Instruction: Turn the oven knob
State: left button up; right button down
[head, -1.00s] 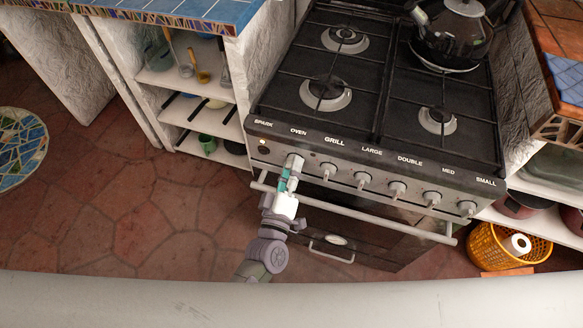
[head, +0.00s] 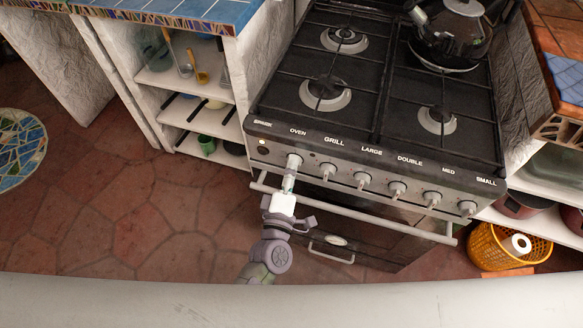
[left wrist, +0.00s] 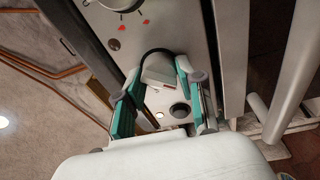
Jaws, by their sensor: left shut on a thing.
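The oven knob (head: 294,161) is on the stove's front panel, below the "OVEN" label. My left gripper (head: 289,183) reaches up to it from below and is shut on it. In the left wrist view the pale knob (left wrist: 158,70) sits between the two teal-padded fingers of my left gripper (left wrist: 160,84), with a dark ring behind it. The fingers partly cover the knob, and its pointer direction cannot be read. My right gripper is not in view.
The oven's handle bar (head: 365,217) runs across just below the knobs. The grill knob (head: 328,170) is right beside the oven knob, with several more to the right. A kettle (head: 448,30) stands on the back right burner. A yellow basket (head: 490,250) is on the floor at right.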

pick_arm(q)
jog(key=o, duration=1.1)
jog(key=shift+o, duration=0.2)
jog(key=v, duration=1.2)
grip_shut()
dwell(0.6)
